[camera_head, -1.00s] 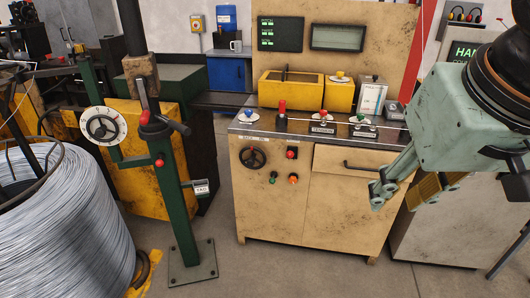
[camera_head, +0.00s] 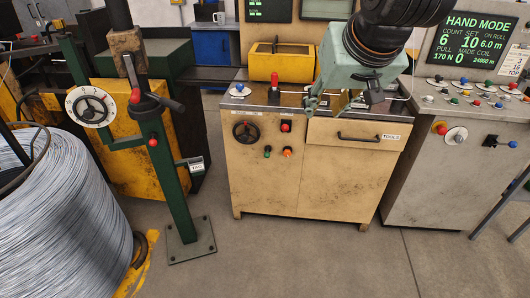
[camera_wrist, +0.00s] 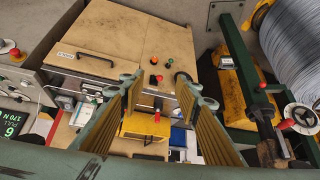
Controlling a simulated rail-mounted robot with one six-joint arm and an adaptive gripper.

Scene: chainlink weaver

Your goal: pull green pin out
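My gripper (camera_head: 313,103) hangs over the front right part of the tan cabinet's worktop (camera_head: 262,96) in the head view. In the wrist view its two yellow-padded fingers (camera_wrist: 158,88) are spread apart with nothing held between them. I cannot make out the green pin for certain. The small green-topped piece seen earlier on the right of the worktop is covered by my gripper and arm in the head view. A green button (camera_head: 267,151) shows on the cabinet front, beside an orange button (camera_head: 287,151), clear of my gripper.
A red-topped lever (camera_head: 274,86) and a blue-knobbed dial (camera_head: 239,90) stand on the worktop's left part. A yellow box (camera_head: 283,66) sits behind. A green post (camera_head: 175,190) and wire coil (camera_head: 65,215) stand left, a control console (camera_head: 440,160) right. The floor in front is clear.

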